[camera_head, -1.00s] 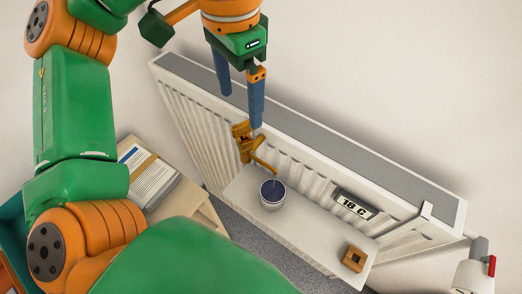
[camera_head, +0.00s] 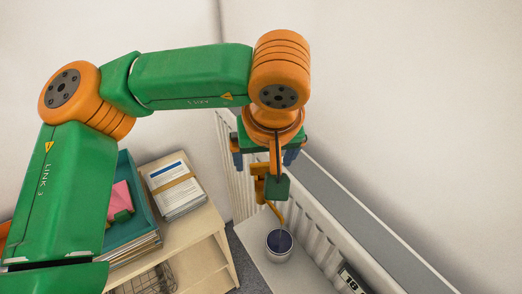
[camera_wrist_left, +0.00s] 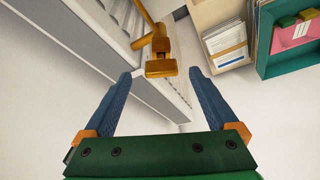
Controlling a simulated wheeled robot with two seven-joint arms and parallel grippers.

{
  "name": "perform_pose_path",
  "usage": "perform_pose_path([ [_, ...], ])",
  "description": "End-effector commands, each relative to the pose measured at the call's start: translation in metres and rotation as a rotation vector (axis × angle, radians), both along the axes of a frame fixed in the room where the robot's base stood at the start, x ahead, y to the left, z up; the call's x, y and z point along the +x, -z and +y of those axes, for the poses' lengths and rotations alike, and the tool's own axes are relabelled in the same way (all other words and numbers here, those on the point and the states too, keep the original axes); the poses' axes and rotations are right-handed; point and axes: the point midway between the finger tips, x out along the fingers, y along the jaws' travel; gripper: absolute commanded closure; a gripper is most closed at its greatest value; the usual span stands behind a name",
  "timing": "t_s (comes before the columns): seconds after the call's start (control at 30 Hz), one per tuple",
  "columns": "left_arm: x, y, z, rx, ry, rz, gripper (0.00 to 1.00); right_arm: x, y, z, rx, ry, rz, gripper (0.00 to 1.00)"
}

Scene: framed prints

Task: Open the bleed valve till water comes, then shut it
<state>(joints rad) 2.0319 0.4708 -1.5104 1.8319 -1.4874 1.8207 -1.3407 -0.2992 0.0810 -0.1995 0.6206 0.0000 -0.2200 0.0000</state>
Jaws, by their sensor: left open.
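The brass-coloured bleed valve (camera_head: 259,187) is on the radiator (camera_head: 330,215), with a curved spout reaching down toward a white cup (camera_head: 279,256). The cup stands on a pale shelf and its inside looks dark blue; I cannot tell whether water flows. My left gripper (camera_head: 264,160) is over the valve, its arm hiding part of it. In the left wrist view, the left gripper (camera_wrist_left: 161,80) is open, its blue fingers apart with the valve's flat handle (camera_wrist_left: 161,67) showing just beyond and between the tips. Nothing is held. My right gripper is out of view.
Left of the radiator, a wooden shelf unit (camera_head: 208,240) carries a strapped stack of papers (camera_head: 174,188) and a teal tray (camera_head: 145,225) with a pink item. A temperature display (camera_head: 350,279) is cut off at the lower edge. The wall rises close behind the radiator.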

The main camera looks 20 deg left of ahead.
Motion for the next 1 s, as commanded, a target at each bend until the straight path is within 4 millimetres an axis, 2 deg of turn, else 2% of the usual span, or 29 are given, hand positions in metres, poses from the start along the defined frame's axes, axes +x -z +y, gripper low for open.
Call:
perform_pose_path([
  [0.2,0.011,0.028,0.006,0.0,0.001,0.003,0.07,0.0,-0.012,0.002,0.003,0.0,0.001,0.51],
  [0.5,0.013,0.035,0.007,0.001,0.003,0.001,0.07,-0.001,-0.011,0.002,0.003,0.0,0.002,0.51],
  [0.83,0.013,0.035,0.007,0.001,0.003,0.001,0.97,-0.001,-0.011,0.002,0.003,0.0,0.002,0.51],
  [0.93,0.013,0.036,0.007,-0.002,0.035,0.002,0.98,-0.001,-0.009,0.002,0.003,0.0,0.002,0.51],
  [1.0,0.012,0.038,0.008,-0.002,0.14,0.002,0.98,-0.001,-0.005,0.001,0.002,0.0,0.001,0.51],
])
